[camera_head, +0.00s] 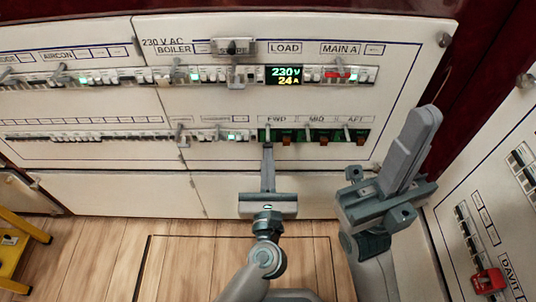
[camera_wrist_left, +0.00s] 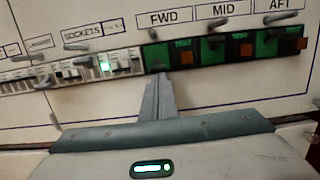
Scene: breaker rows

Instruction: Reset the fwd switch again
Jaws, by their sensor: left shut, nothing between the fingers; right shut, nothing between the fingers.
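The fwd switch (camera_head: 276,134) is a green module with a small lever and an orange button, under the FWD label in the lower row. It also shows in the left wrist view (camera_wrist_left: 158,53), with its lever at the upper left. My left gripper (camera_head: 268,146) is shut and empty. Its fingertips point up at the lower left part of the fwd switch, just below the lever. I cannot tell whether they touch it. My right gripper (camera_head: 428,114) is shut and empty, pointing up to the right of the panel's switches, apart from them.
Similar MID (camera_head: 316,136) and AFT (camera_head: 355,136) modules sit to the right of fwd. Sockets breakers (camera_wrist_left: 95,68) adjoin on the left. The upper row has a display (camera_head: 285,75) reading 230 V, 24 A. A side panel with a red part (camera_head: 488,281) stands at the right.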

